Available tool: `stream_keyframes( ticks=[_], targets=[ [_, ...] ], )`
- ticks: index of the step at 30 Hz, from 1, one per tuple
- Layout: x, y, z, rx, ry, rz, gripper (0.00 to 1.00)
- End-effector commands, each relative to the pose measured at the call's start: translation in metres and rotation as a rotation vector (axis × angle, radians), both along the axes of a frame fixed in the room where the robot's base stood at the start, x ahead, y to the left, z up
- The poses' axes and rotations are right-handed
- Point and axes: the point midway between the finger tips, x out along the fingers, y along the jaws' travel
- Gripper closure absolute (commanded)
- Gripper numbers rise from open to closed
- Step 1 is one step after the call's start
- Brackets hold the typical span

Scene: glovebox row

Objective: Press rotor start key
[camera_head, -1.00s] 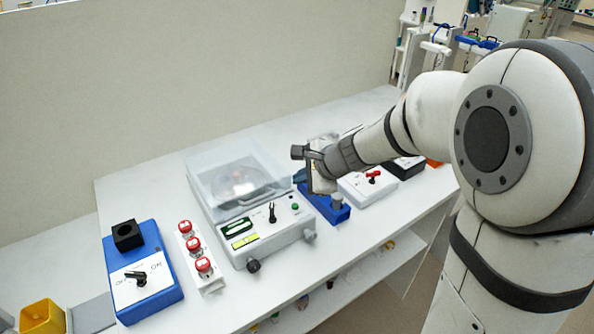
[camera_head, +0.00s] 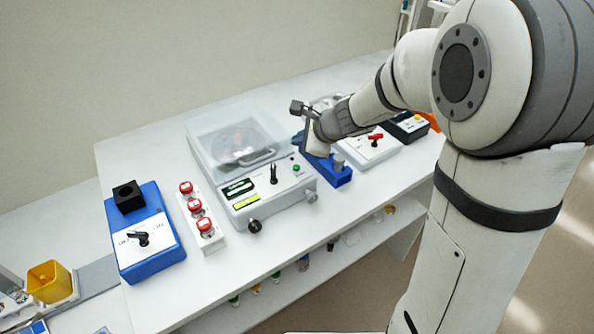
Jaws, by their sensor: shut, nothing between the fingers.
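The centrifuge-like machine (camera_head: 262,205) is a pale box with a clear lid (camera_head: 232,128), which looks closed over a round rotor. Its sloped front panel has a small green round key (camera_head: 296,168) at the right, a black knob (camera_head: 273,174) and a dark display (camera_head: 239,189). I cannot read any label by the green key. My gripper (camera_head: 298,107) is shut and empty. It is in the air behind and above the panel, near the machine's right side, apart from the green key. The fingertips are small and partly unclear.
Left of the machine stand a strip of red buttons (camera_head: 196,206) and a blue switch box (camera_head: 150,256). To the right are a blue block (camera_head: 331,174), a white box with a red handle (camera_head: 373,141) and a black box (camera_head: 408,124). A yellow bin (camera_head: 49,281) is at far left.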

Motion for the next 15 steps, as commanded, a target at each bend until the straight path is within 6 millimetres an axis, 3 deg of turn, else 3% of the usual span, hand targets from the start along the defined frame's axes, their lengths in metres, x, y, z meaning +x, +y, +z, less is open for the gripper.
stream_keyframes(
  ticks=[1,7,15],
  targets=[
    [0.000,0.000,-0.015,0.001,0.002,-0.001,1.00],
    [0.000,0.000,-0.045,0.000,0.001,-0.001,1.00],
    [0.000,-0.001,-0.061,0.001,0.000,-0.001,1.00]
  ],
)
